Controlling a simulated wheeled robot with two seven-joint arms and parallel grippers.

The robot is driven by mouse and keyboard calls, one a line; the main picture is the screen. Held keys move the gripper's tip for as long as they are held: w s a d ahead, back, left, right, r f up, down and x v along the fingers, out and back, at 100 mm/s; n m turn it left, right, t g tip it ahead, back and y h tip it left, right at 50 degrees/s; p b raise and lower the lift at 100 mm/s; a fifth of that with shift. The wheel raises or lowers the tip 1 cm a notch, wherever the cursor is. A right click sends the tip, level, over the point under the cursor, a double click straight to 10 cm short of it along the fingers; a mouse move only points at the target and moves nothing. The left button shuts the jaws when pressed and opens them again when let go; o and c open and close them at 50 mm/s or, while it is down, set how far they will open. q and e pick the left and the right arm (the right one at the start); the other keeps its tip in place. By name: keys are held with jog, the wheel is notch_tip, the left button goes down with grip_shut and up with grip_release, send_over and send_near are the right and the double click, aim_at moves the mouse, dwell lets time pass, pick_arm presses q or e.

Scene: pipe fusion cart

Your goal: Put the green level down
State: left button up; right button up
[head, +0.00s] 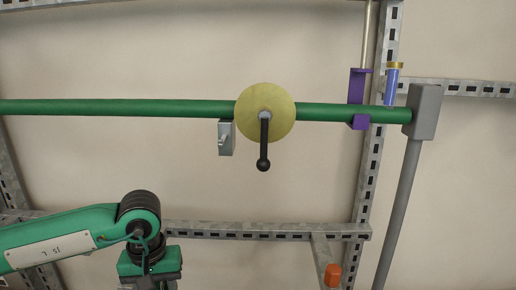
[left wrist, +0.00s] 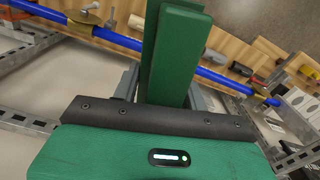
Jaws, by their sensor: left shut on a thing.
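The grip is partly hidden behind the gripper's green housing. In the head view my left gripper (head: 150,281) is at the bottom edge, cut off by the frame, and the level does not show there. My right gripper is in neither view.
A green pipe (head: 60,107) crosses the head view, with a yellow disc and crank (head: 266,112), a purple clamp (head: 357,95) and a grey end post (head: 425,112). The left wrist view shows a blue pipe (left wrist: 215,77) and a wooden surface (left wrist: 236,50) with several small items.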

pick_arm(q)
notch_tip(320, 180, down, 6)
jog(key=m, duration=0.2)
jog(key=shift+w+a+f, duration=0.2)
jog(key=shift+w+a, duration=0.2)
jog(key=shift+w, duration=0.05)
notch_tip(320, 180, down, 13)
jog(key=b, duration=1.2)
